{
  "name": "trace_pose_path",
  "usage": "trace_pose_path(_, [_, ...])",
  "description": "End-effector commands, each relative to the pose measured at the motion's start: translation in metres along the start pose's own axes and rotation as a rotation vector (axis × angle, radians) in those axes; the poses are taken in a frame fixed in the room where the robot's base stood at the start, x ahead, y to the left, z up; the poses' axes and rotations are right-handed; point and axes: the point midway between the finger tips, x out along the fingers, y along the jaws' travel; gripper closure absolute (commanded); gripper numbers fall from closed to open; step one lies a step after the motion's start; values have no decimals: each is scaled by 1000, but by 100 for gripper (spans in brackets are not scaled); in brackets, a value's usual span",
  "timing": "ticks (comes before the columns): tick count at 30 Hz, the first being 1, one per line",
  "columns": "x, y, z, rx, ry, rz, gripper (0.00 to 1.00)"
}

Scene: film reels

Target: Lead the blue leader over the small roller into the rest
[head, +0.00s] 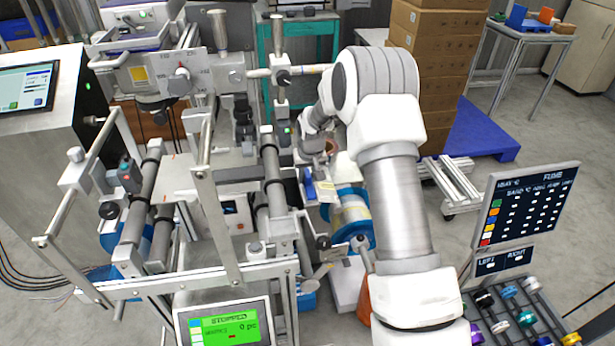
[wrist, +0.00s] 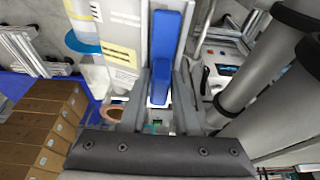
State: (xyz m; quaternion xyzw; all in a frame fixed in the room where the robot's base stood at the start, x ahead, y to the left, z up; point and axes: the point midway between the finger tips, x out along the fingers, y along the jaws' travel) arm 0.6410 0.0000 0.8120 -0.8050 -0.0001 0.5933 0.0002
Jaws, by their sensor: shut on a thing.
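The blue leader (wrist: 171,40) is a flat blue strip in the wrist view, running up from between the fingers of my gripper (wrist: 160,88). My gripper is shut on its near end. In the head view a small blue piece (head: 309,185), apparently the leader, shows just below my wrist, left of a reel with blue flanges (head: 352,213). My fingers are hard to make out there. A pale labelled panel (wrist: 119,40) is close on the left of the strip in the wrist view. I cannot pick out the small roller or the rest with certainty.
Long grey rollers (head: 273,185) and frame bars stand left of my gripper. A stack of cardboard boxes (head: 437,75) stands behind my arm, on a blue pallet (head: 483,128). A status screen (head: 525,203) and a tray of small coloured spools (head: 515,315) are at right.

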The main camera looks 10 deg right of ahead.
Motion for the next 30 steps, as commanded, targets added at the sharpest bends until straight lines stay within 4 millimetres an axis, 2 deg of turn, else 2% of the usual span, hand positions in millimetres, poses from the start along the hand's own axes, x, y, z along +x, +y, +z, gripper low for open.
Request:
trace_pose_path(19, [12,0,6,0,-9,0,100])
trace_pose_path(20, [11,0,6,0,-9,0,66])
trace_pose_path(24, [11,0,7,0,-11,0,41])
trace_pose_path(25, [11,0,7,0,-11,0,36])
trace_pose_path(30, [0,0,8,0,-12,0,35])
